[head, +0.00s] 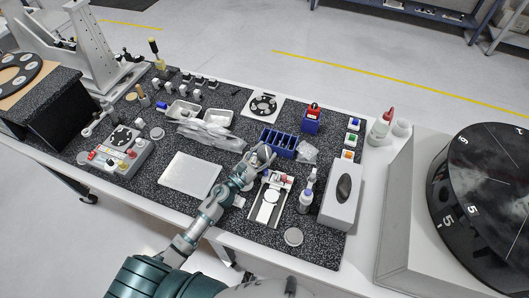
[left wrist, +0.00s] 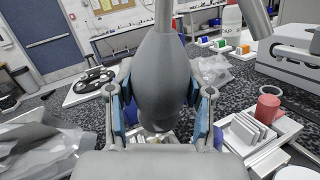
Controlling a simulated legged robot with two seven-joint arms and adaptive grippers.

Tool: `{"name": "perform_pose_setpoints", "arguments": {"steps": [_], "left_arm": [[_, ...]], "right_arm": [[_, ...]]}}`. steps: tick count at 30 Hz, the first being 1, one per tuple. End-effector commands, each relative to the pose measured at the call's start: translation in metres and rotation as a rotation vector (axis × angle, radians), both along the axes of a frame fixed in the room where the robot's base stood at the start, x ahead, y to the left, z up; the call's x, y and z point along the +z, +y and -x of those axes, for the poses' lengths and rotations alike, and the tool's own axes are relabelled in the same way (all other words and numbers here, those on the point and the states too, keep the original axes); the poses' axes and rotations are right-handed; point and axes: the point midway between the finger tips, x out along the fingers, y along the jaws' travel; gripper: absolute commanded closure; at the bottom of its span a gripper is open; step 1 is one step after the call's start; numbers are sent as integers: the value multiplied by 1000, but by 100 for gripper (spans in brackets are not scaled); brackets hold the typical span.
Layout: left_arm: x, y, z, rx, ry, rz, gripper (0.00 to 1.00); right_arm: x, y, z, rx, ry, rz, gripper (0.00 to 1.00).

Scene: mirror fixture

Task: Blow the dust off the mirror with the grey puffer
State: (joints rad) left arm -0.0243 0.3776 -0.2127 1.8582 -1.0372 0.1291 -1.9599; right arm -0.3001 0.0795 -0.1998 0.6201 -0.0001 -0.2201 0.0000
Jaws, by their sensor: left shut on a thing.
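My left gripper (head: 262,155) is over the speckled bench mat, just behind a small fixture (head: 266,212). A pale round disc, which looks like the mirror (head: 271,195), lies on that fixture. In the left wrist view the gripper (left wrist: 163,120) is shut on the grey puffer (left wrist: 166,70), with blue pads on both sides of its bulb. The puffer's narrow end points to the top of that view. In the head view the puffer is too small and covered to make out. My right gripper is in neither view.
A flat pale plate (head: 190,175) lies to the left.

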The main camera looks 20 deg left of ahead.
Motion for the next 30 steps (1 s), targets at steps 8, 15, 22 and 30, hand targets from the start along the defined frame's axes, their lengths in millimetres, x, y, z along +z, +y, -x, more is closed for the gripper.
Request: {"name": "perform_pose_setpoints", "arguments": {"steps": [8,15,22,30], "left_arm": [[19,0,0,0,-1,-1,61],[46,0,0,-1,-2,0,61],[51,0,0,0,0,0,61],[50,0,0,0,0,0,61]], "right_arm": [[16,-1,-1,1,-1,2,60],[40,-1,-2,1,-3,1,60],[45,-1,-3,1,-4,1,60],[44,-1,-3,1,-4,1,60]]}}
